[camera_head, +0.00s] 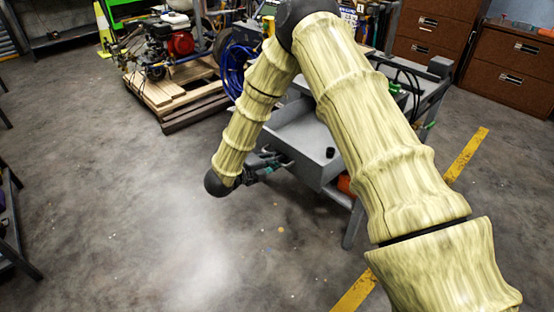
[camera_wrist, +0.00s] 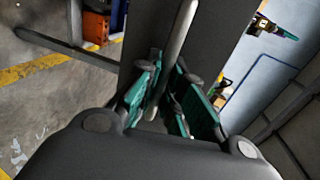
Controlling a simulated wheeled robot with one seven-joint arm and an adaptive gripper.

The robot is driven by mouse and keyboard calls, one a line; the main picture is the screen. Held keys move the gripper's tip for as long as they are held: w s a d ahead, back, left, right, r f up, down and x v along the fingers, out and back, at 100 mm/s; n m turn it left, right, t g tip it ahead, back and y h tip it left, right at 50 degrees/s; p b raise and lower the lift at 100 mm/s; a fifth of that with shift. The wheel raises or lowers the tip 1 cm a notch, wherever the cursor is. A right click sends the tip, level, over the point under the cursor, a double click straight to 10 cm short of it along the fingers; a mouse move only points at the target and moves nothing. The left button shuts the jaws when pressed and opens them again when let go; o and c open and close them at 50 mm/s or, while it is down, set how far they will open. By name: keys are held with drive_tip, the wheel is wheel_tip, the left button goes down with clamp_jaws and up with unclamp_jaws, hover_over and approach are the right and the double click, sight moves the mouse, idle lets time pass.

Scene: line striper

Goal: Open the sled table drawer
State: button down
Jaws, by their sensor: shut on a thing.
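The sled table (camera_head: 425,95) is grey and stands at center right, partly behind my arm. Its drawer (camera_head: 318,168) is pulled out, and its open inside shows in the head view. My gripper (camera_head: 268,166) is at the drawer's front, at the left end of the drawer. In the wrist view, the green-padded fingers of my gripper (camera_wrist: 168,72) are shut on the drawer's pale bar handle (camera_wrist: 180,35). The handle runs between the fingers in front of the dark grey drawer front (camera_wrist: 220,50). My arm hides part of the table.
A small black object (camera_head: 330,152) is in the drawer. A wooden pallet (camera_head: 170,100) with an engine machine (camera_head: 170,42) stands at the back left. Brown drawer cabinets (camera_head: 515,68) stand at the back right. The floor to the left and in front is clear.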

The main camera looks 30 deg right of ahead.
drive_tip(key=c, duration=1.5)
unclamp_jaws()
drive_tip(key=shift+c, duration=0.2)
drive_tip(key=v, duration=1.2)
